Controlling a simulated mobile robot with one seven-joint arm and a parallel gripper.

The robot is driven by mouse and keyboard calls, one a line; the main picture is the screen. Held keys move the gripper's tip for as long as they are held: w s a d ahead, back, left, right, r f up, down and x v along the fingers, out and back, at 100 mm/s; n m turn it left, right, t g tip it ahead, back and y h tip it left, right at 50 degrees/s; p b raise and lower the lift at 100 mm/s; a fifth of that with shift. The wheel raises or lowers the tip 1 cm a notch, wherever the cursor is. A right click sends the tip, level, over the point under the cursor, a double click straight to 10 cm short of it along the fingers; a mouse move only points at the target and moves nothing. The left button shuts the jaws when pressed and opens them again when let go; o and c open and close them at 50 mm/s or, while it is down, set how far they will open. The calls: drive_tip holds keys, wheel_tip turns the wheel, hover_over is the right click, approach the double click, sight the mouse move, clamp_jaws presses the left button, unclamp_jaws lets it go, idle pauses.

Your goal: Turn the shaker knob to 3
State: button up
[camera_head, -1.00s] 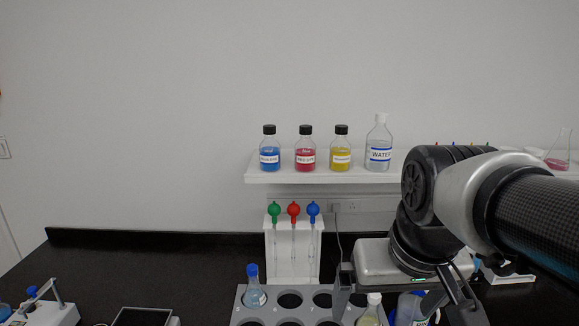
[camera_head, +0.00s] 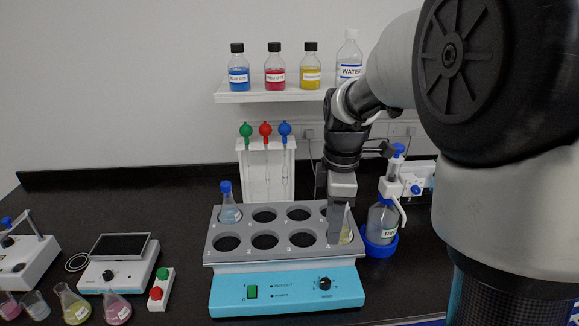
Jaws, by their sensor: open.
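The shaker (camera_head: 230,297) is a blue box with a grey rack on top. It stands at the front centre of the bench. Its black shaker knob (camera_head: 325,283) is on the right of the front face. The scale and pointer are too small to read. My gripper (camera_head: 335,238) points down over the right end of the rack, above and behind the knob and not touching it. It is open, though seen nearly edge-on.
A blue-capped flask (camera_head: 229,208) sits in the rack's back left hole. A dispenser bottle (camera_head: 381,218) stands close right of the shaker. A button box (camera_head: 161,289), a hotplate (camera_head: 118,273) and several flasks are at left. The bench before the knob looks clear.

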sight(325, 281)
drive_tip(key=shift+n+g, duration=0.3)
drive_tip(key=shift+n, duration=0.6)
drive_tip(key=f, duration=1.3)
drive_tip(key=w+f+b, duration=0.1)
drive_tip(key=f, duration=0.6)
drive_tip(key=shift+f, duration=0.1)
drive_tip(key=c, duration=1.1)
drive_tip(key=shift+o, duration=0.2)
drive_tip(key=shift+w, duration=0.1)
